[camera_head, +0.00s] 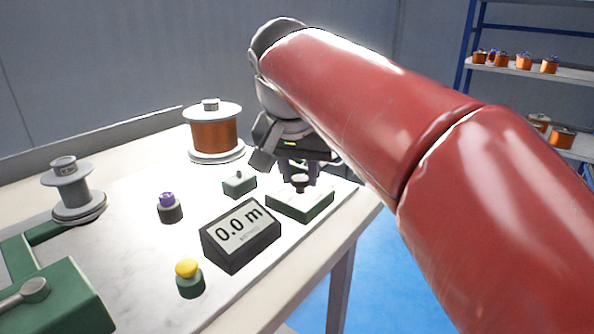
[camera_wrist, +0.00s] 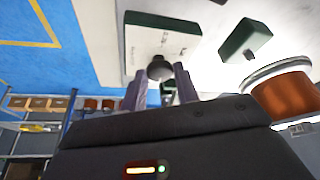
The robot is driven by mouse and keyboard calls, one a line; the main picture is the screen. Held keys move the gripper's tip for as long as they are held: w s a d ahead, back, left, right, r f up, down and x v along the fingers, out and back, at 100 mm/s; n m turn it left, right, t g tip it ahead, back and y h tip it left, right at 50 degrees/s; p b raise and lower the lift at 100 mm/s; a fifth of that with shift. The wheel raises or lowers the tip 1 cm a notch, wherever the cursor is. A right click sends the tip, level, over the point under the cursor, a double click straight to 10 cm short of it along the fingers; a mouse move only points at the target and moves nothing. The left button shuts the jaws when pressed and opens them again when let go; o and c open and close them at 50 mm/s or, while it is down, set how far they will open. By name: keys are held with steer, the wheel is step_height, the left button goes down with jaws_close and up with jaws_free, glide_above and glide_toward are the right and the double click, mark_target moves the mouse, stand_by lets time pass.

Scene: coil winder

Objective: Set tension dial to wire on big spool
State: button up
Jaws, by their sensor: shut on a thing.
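The tension dial is a dark round knob (camera_head: 301,182) on a green box with a pale top plate (camera_head: 300,205), near the right end of the bench. In the wrist view the knob (camera_wrist: 160,68) is between my two fingertips, in front of the box's marked white face (camera_wrist: 160,42). The markings are too blurred to read. My gripper (camera_head: 300,172) points down and is shut on the knob. The big spool (camera_head: 214,137), wound with copper-coloured wire, stands upright behind and left of the dial; it also shows in the wrist view (camera_wrist: 290,95).
A display (camera_head: 240,233) reading 0.0 m stands just left of the dial. Shelves (camera_head: 545,70) with small spools stand at right.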

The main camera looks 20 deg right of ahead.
steer(key=n, duration=0.2)
steer(key=n+y, duration=0.2)
steer(key=n, duration=0.1)
steer(key=shift+s+d+r+n+t+p, duration=0.1)
steer(key=shift+d+n+t+p, duration=0.2)
steer(key=shift+p, duration=0.1)
steer(key=shift+d+n+y+p, duration=0.1)
steer(key=shift+n+y+p, duration=0.6)
steer(key=shift+n, duration=1.4)
steer(key=o, duration=1)
steer(key=shift+c, duration=0.2)
steer(key=v, duration=0.7)
steer(key=shift+d+r, duration=0.2)
steer(key=shift+r, duration=0.1)
